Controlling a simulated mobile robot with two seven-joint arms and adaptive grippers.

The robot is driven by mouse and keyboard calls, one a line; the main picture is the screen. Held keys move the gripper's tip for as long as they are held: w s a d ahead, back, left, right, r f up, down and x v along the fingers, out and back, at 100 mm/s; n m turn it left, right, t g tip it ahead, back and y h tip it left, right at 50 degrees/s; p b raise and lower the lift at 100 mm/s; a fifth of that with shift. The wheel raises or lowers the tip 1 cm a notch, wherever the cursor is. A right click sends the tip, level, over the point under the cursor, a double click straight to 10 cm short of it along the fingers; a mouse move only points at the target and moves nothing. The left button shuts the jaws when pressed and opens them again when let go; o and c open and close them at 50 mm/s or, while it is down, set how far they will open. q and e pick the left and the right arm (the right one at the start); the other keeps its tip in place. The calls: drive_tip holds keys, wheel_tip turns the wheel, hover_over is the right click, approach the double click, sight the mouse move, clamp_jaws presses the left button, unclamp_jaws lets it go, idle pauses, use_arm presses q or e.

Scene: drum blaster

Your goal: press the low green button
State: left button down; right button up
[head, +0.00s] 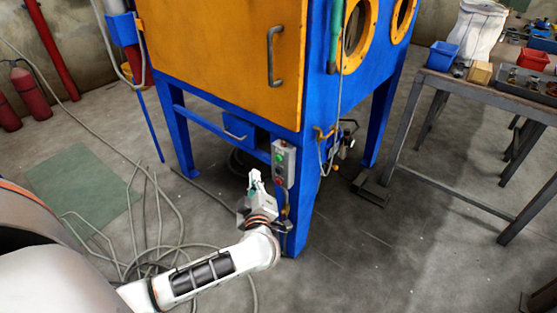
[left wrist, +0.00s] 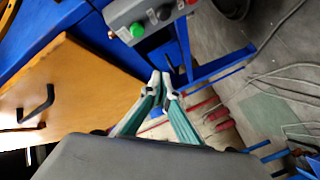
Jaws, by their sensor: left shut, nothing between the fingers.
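A grey control box (head: 284,165) is fixed to the front blue leg of the cabinet. Its green button (head: 279,157) sits above a red button (head: 278,180). In the left wrist view the box (left wrist: 121,14) is at the top, with the green button (left wrist: 137,29), a black button (left wrist: 163,13) and part of a red one. My left gripper (head: 255,174) is just left of the box, at about the lower button's height. Its fingertips (left wrist: 161,79) are together and empty, apart from the green button. My right gripper is not in view.
The blue cabinet has a large orange door (head: 220,55) with a handle. Loose cables (head: 150,235) lie on the floor at left. A work table (head: 475,92) with bins stands at right. The floor between table and cabinet is mostly clear.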

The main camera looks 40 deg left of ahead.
sight(273, 165)
use_arm(q)
drive_tip(key=w+b, duration=0.1)
drive_tip(key=w, duration=0.6)
drive_tip(key=shift+d, duration=0.3)
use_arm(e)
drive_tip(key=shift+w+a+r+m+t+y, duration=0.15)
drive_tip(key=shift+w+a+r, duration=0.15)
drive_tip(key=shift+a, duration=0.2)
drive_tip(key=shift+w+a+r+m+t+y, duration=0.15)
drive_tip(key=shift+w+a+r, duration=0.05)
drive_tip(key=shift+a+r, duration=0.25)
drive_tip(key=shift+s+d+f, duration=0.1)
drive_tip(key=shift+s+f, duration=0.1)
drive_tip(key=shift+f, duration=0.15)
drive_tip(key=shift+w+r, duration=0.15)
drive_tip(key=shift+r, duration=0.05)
use_arm(q)
drive_tip(key=shift+w, duration=0.1)
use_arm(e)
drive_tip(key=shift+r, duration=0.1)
use_arm(q)
drive_tip(key=shift+w, duration=0.3)
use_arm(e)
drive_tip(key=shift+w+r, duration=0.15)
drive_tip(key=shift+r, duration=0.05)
use_arm(q)
drive_tip(key=shift+w, duration=0.1)
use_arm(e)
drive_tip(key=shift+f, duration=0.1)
